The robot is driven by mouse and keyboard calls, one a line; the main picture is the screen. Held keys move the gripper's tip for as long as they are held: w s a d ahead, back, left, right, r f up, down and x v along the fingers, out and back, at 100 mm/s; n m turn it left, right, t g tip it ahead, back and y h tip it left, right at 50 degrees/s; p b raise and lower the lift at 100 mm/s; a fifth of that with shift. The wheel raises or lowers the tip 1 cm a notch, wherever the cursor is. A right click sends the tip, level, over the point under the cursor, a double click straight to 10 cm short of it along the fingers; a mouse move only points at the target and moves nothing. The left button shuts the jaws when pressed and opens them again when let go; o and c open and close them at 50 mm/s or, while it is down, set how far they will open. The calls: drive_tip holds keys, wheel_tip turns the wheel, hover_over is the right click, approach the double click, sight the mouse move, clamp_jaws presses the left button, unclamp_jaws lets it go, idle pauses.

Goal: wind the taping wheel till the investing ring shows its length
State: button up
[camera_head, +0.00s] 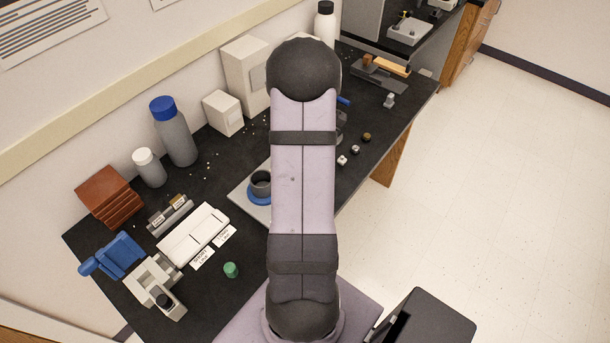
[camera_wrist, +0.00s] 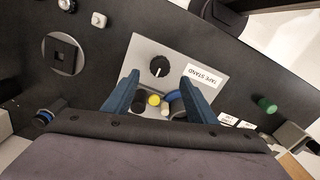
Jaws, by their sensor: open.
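In the wrist view a grey plate (camera_wrist: 206,66) labelled TAPE STAND carries a black round knob (camera_wrist: 159,67) with a pale mark, which looks like the taping wheel. My gripper (camera_wrist: 160,80) is open, its two blue fingers spread left and right, with the knob just beyond and between their tips. It looks empty. Near the gripper base are a dark round piece, a yellow round piece (camera_wrist: 153,100) and a blue piece (camera_wrist: 173,97), partly hidden. In the head view a dark grey cup-like ring (camera_head: 261,180) sits on a blue base on the plate; it may be the investing ring. My arm hides the gripper there.
Bottles (camera_head: 174,132) and white boxes (camera_head: 223,113) stand along the wall. A white case (camera_head: 194,235), a green piece (camera_head: 231,270) and a blue rack (camera_head: 119,256) lie at the left front. A round disc (camera_wrist: 64,54) lies left of the plate.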

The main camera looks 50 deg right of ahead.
drive_tip(key=shift+f+p, duration=1.15)
drive_tip(key=shift+f, duration=2.55)
drive_tip(key=c, duration=1.1)
drive_tip(key=shift+o, duration=0.2)
drive_tip(key=shift+m, duration=0.5)
